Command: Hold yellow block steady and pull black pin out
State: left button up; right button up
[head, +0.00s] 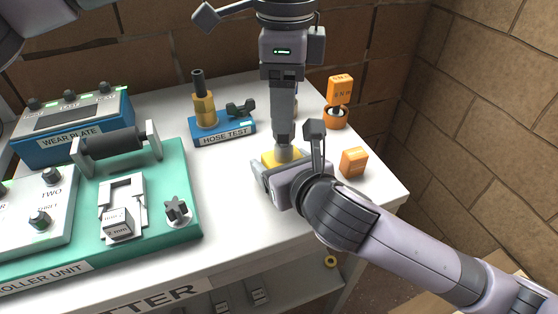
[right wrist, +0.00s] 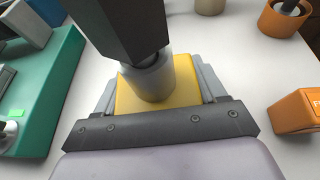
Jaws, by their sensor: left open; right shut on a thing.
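The yellow block (head: 269,157) sits on the white table with a grey collar (head: 287,153) on its top. My right gripper (head: 280,167) is shut on the yellow block, low at the table; in the right wrist view its fingers lie on both sides of the block (right wrist: 186,82). My left gripper (head: 284,118) is open and points straight down above the grey collar (right wrist: 148,78). Its dark end hangs at the top of the collar in the right wrist view. The black pin is not visible; my left gripper covers the space over the collar.
An orange pot (head: 335,119) with an orange tag (head: 341,89) and an orange block (head: 354,162) stand right of the grippers. The blue hose test stand (head: 224,132) and the green roller unit (head: 182,170) are to the left.

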aim_at(284, 140)
pick_arm(q)
jog(key=shift+f, duration=1.4)
grip_shut()
